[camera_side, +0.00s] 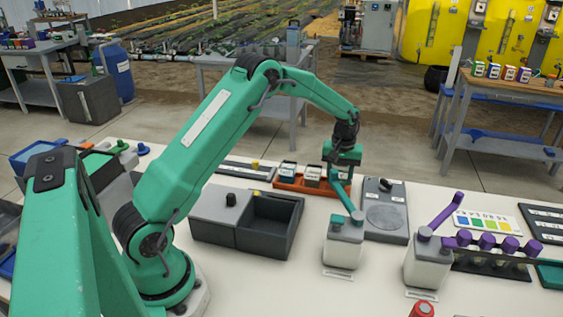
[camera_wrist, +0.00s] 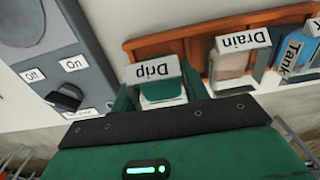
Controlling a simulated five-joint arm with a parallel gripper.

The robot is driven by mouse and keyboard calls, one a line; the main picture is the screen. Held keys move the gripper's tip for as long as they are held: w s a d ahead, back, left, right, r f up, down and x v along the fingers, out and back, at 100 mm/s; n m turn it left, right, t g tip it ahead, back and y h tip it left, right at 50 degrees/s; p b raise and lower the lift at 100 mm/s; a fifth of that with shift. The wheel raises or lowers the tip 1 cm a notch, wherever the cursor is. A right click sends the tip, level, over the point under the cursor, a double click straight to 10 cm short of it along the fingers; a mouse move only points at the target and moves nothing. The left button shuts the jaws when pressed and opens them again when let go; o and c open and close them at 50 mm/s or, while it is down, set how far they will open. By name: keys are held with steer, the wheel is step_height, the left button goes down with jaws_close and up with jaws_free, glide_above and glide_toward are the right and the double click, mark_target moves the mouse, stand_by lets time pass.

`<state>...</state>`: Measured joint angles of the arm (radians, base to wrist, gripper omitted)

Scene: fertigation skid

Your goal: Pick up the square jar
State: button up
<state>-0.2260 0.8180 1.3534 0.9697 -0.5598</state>
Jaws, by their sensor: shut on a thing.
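The square jar labelled "Drip" (camera_wrist: 152,71) is between my gripper's fingers in the wrist view, its label upside down there. My gripper (camera_wrist: 160,92) is shut on it. In the side view my gripper (camera_side: 340,170) points down at the right end of the orange tray (camera_side: 300,186) and hides most of the held jar. I cannot tell whether the jar is clear of the tray's floor. Two other square jars stand in the tray, one labelled "Drain" (camera_wrist: 240,50) and one labelled "Tank" (camera_wrist: 295,52). They are to the right of the held jar in the wrist view.
A grey plate with a round disc and an On/Off knob (camera_side: 385,210) lies right of the tray. Two white dosing bottles (camera_side: 343,243) (camera_side: 427,262) with spouts stand in front. A dark grey open box (camera_side: 268,222) is front left. Bare white tabletop lies between them.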

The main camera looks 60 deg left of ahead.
step_height(320, 180, up, 8)
stand_by(0.5)
stand_by(0.4)
steer(key=shift+r, duration=0.6)
steer(key=shift+r, duration=0.1)
step_height(320, 180, up, 5)
steer(key=s+d+r, duration=0.2)
steer(key=s+d, duration=0.1)
steer(key=s, duration=1)
steer(key=s+d+f, duration=0.1)
steer(key=s+d, duration=0.1)
steer(key=s, duration=0.5)
steer(key=s+d+f, duration=0.1)
steer(key=s+d, duration=0.1)
steer(key=s, duration=0.6)
steer(key=shift+w+a+f, duration=0.1)
steer(key=shift+a+f, duration=0.05)
steer(key=shift+f, duration=1.15)
steer(key=shift+w+a+f, duration=0.1)
steer(key=shift+a+f, duration=0.05)
steer(key=shift+f, duration=1.15)
steer(key=shift+f, duration=0.15)
